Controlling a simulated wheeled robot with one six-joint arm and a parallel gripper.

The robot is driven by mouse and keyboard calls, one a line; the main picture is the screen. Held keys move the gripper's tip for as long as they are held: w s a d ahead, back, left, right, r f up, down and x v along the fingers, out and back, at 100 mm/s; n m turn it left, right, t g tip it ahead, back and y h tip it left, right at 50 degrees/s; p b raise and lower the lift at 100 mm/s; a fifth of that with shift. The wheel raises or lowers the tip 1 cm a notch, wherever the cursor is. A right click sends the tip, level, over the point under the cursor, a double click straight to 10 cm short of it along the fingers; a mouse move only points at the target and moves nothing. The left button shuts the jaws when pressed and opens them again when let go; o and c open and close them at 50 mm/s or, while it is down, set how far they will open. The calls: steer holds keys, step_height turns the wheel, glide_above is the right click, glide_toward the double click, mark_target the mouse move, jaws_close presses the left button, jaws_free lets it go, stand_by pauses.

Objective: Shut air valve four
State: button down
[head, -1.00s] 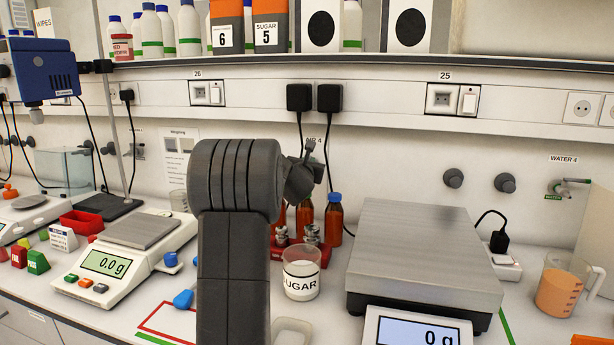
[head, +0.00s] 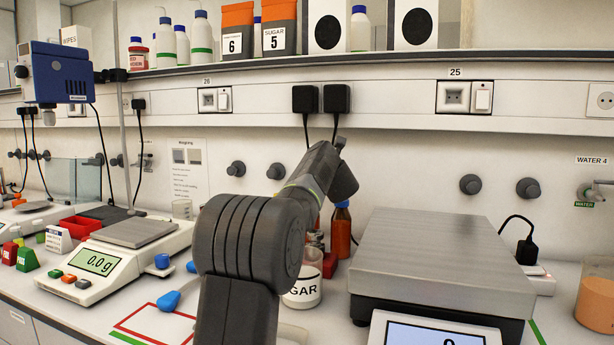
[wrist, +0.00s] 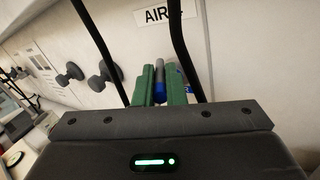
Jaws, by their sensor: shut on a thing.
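The air label (wrist: 155,16) is on the white wall in the wrist view, with its number partly covered by a black cable. Below it my gripper (wrist: 161,82) has its two green fingers close together on the air valve's handle. The air valve four (wrist: 159,77) shows as a narrow grey piece between the fingers, with some blue around it; the rest of it is hidden. In the head view my arm blocks the valve and its label, and the fingers do not show.
Two black cables (wrist: 179,45) hang close on either side of my fingers, from plugs (head: 321,99) on the wall rail. Grey knobs (head: 256,170) stick out to the left.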

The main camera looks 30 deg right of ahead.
steer(key=d+n+y+p, duration=0.1)
steer(key=n+y+p, duration=0.1)
steer(key=p, duration=0.3)
steer(key=d+n+y+p, duration=0.1)
steer(key=n+y+p, duration=0.1)
steer(key=y+p, duration=0.3)
steer(key=d+n+y+p, duration=0.1)
steer(key=n+y+p, duration=0.2)
steer(key=p, duration=0.3)
steer(key=shift+r+y, duration=0.3)
steer(key=shift+y, duration=0.1)
steer(key=shift+p, duration=0.5)
steer(key=shift+d+f+n+y+p, duration=0.1)
steer(key=shift+f+n+y+p, duration=0.3)
steer(key=shift+y+p, duration=0.45)
steer(key=c, duration=1.5)
jaws_free()
steer(key=shift+r, duration=0.1)
steer(key=v, duration=1.3)
steer(key=shift+s+b, duration=0.4)
